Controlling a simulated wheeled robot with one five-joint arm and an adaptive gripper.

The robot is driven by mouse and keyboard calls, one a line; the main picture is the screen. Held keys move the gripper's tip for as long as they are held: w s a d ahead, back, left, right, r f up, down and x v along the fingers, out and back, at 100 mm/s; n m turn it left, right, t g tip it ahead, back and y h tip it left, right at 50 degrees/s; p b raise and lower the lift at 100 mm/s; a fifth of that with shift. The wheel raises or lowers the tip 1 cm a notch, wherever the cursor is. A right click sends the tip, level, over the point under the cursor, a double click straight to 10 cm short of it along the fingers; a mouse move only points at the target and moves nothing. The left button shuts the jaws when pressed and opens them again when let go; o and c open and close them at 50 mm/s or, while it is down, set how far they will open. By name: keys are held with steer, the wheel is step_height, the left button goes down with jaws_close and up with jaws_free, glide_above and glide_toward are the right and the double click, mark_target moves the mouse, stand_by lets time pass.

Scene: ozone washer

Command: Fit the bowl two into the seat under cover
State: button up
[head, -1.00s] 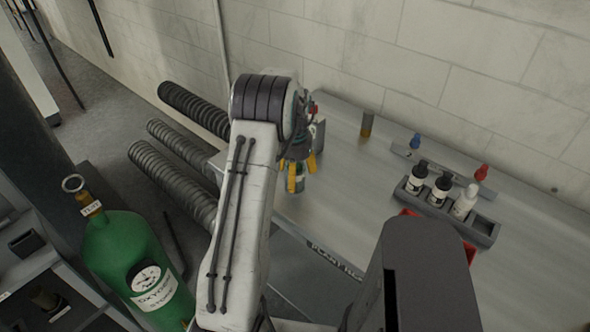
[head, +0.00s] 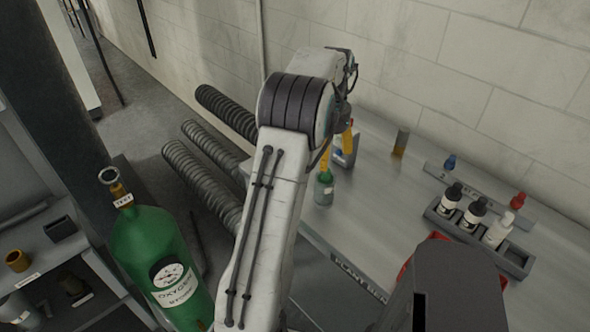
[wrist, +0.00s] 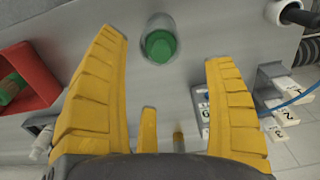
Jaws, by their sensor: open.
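A small glass vessel with green contents (head: 323,190) stands upright on the bench near its left front edge; I see no number on it, so I cannot tell if it is bowl two. The wrist view shows the vessel (wrist: 159,42) just beyond my fingertips, with nothing gripped. My gripper (wrist: 168,50) is open, its yellow fingers wide apart. In the head view my gripper (head: 341,143) is above and behind the vessel, partly hidden by my arm. I cannot make out the seat or its cover for certain.
A bottle rack (head: 483,238) stands on the right of the bench, behind a red box (head: 405,272). A brown-grey vial (head: 400,143) stands near the wall. A green oxygen cylinder (head: 155,255) and ribbed hoses (head: 205,180) are left of the bench. The wrist view shows numbered tags (wrist: 277,113).

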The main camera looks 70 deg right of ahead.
steer(key=shift+w+r, duration=0.1)
steer(key=shift+r, duration=0.1)
steer(key=w+a+r+n+h, duration=0.1)
steer(key=w+a+r+n, duration=0.3)
steer(key=w+a, duration=0.45)
steer(key=w+a+r+n, duration=0.3)
steer(key=w+a+n, duration=0.15)
steer(key=w, duration=0.75)
steer(key=w+a+r+n+t, duration=0.1)
steer(key=w+a+n, duration=0.15)
steer(key=a, duration=0.55)
steer(key=w+a+r+n+t, duration=0.1)
steer(key=w+a+n, duration=0.15)
steer(key=a, duration=0.45)
steer(key=s+a+f+n, duration=0.1)
steer(key=s+a+n, duration=0.1)
steer(key=a, duration=0.5)
steer(key=s+a+f+n+t, duration=0.1)
steer(key=s+a+n, duration=0.1)
steer(key=a+n, duration=0.3)
steer(key=s+a+f+n+t+y, duration=0.1)
steer(key=s+a+n, duration=0.1)
steer(key=a, duration=0.7)
steer(key=shift+f+n, duration=0.15)
steer(key=shift+n, duration=0.6)
steer(key=shift+o, duration=0.9)
steer(key=shift+w, duration=0.1)
